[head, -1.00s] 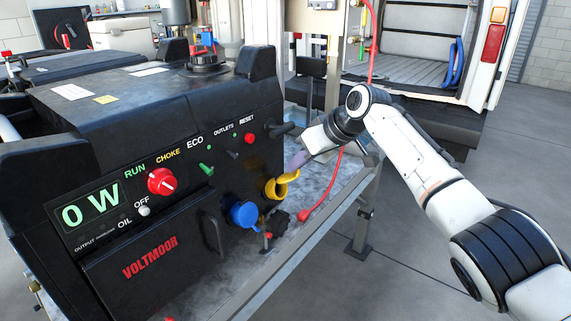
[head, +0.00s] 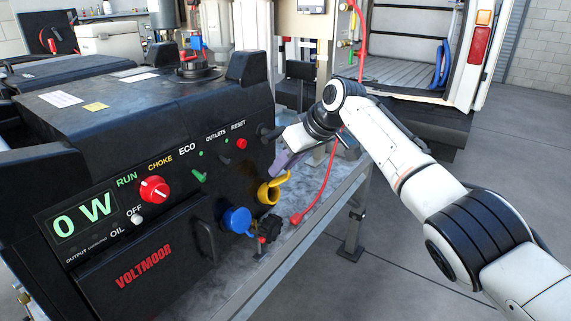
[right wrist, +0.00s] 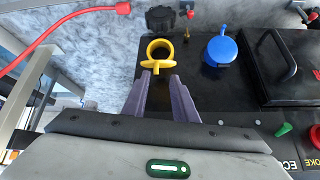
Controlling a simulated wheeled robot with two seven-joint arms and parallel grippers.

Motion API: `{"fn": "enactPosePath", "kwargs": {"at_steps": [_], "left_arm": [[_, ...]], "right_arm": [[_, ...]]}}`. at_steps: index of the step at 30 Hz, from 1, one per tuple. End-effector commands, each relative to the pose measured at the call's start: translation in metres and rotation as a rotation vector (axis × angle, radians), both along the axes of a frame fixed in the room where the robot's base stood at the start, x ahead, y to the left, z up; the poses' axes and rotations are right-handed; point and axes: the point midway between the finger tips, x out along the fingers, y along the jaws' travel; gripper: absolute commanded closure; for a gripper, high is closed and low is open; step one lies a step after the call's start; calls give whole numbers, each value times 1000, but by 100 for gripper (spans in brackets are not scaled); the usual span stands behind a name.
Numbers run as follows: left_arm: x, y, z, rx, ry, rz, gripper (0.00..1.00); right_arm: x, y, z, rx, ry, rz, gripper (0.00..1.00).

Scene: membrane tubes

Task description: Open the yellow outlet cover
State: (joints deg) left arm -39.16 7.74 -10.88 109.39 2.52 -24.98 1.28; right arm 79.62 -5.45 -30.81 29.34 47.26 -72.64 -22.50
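The yellow outlet cover (head: 268,193) is on the lower right of the black generator's front panel. Its yellow ring shows a dark opening, and its lid stands out from the panel, above the ring in the head view. In the right wrist view the ring (right wrist: 151,46) and the lid, seen nearly edge-on (right wrist: 158,67), are just beyond my fingertips. My right gripper (head: 281,166) has its purple fingers apart; they also show in the right wrist view (right wrist: 160,80). The fingertips are close to the lid's edge; I cannot tell whether they touch it. My left gripper is not in view.
A blue outlet cover (head: 237,220) sits beside the yellow one, with a black knob (head: 269,224) just below. A red cable (head: 318,190) hangs to the right, its plug end near the bench edge. A green switch (head: 199,175) and red button (head: 240,144) are above.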

Motion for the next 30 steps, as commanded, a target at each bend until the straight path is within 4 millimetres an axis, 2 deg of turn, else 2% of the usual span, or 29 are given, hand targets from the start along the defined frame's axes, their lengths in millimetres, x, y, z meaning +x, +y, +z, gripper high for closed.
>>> {"fn": "enactPosePath", "kwargs": {"at_steps": [6,11,14,24,30], "left_arm": [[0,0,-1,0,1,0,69],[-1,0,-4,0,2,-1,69],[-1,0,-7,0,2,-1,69],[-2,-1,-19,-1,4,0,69],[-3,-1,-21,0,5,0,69]], "right_arm": [[0,-4,0,-3,0,-3,74],[-4,-8,9,-3,-1,-2,74],[-9,-14,18,-4,-2,-2,74],[-34,-40,70,-2,-3,-2,74],[-41,-46,82,-2,0,-2,74]]}}
